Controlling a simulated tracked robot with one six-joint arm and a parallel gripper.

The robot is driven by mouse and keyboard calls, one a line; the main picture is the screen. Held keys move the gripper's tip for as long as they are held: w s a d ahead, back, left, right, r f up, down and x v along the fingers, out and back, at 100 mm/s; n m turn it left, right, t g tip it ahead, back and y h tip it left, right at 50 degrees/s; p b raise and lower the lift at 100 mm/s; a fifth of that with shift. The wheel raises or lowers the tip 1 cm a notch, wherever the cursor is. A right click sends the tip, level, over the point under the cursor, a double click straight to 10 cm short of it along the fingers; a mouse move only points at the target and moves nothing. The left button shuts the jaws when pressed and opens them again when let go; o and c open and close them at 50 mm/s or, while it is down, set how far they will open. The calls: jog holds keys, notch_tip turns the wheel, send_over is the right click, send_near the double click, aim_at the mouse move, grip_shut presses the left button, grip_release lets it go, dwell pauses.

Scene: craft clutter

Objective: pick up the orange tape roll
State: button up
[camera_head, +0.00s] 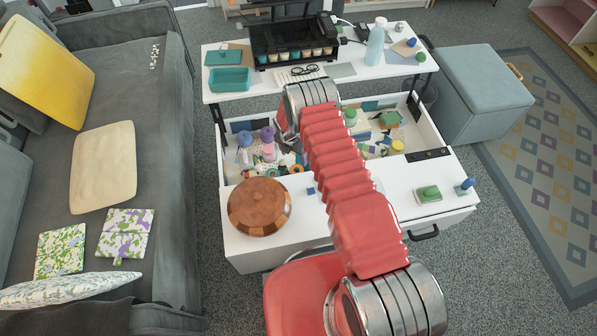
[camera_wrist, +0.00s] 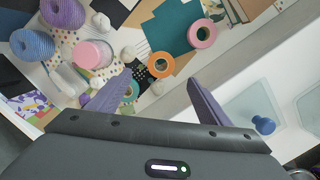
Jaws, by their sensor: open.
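The orange tape roll (camera_wrist: 161,64) lies flat on papers in the drawer, with its hole facing up, in the wrist view. It appears as a small orange ring (camera_head: 297,169) in the head view, left of my arm. My gripper (camera_wrist: 159,79) is open and empty, with one finger on each side below the roll in the picture. The fingertips look apart from it, though their height above it is hard to tell. In the head view my arm hides the gripper.
A pink tape roll (camera_wrist: 202,34) lies right of the orange one. A teal roll (camera_wrist: 130,91) is partly hidden by the left finger. Yarn spools (camera_wrist: 63,12) and a pink jar (camera_wrist: 92,54) stand left. The white drawer wall (camera_wrist: 225,62) runs along the right. A wooden pot (camera_head: 259,206) stands on the front top.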

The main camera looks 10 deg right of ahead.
send_near(296, 168)
jog(key=f, duration=0.1)
jog(key=shift+s+d+f, duration=0.2)
jog(key=shift+s+f, duration=0.1)
jog(key=shift+s, duration=0.15)
jog(key=shift+s+f, duration=0.2)
jog(key=shift+f, duration=1.3)
jog(key=shift+w+d+f, duration=0.1)
jog(key=shift+d+f, duration=0.1)
jog(key=shift+f, duration=0.9)
jog(key=c, duration=1.1)
jog(key=shift+c, duration=0.2)
